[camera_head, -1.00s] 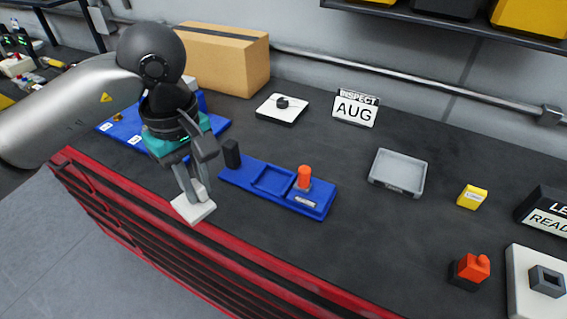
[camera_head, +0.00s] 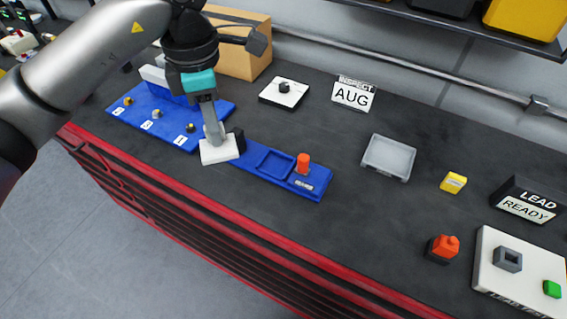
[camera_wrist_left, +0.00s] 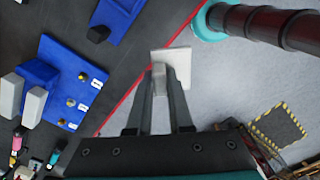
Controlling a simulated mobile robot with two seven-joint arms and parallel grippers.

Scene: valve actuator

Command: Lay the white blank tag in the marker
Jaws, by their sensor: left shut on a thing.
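My left gripper (camera_head: 213,133) is shut on the white blank tag (camera_head: 218,151), a flat square plate with a small upright grip. The tag also shows in the left wrist view (camera_wrist_left: 178,60), between the fingertips (camera_wrist_left: 160,75). In the head view it appears at the left end of the blue marker (camera_head: 312,190), partly overlapping it and the black block there; the height gap is unclear. The marker has a shallow square recess (camera_head: 275,163) and an orange knob (camera_head: 303,162) on its right. The recess looks empty. The right gripper is not in view.
A blue numbered rack (camera_head: 150,115) stands left of the marker. A grey tray (camera_head: 388,158), a yellow block (camera_head: 453,182) and an orange-topped black block (camera_head: 443,247) are to the right. The red bench edge (camera_head: 200,185) runs in front. The bench between marker and tray is clear.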

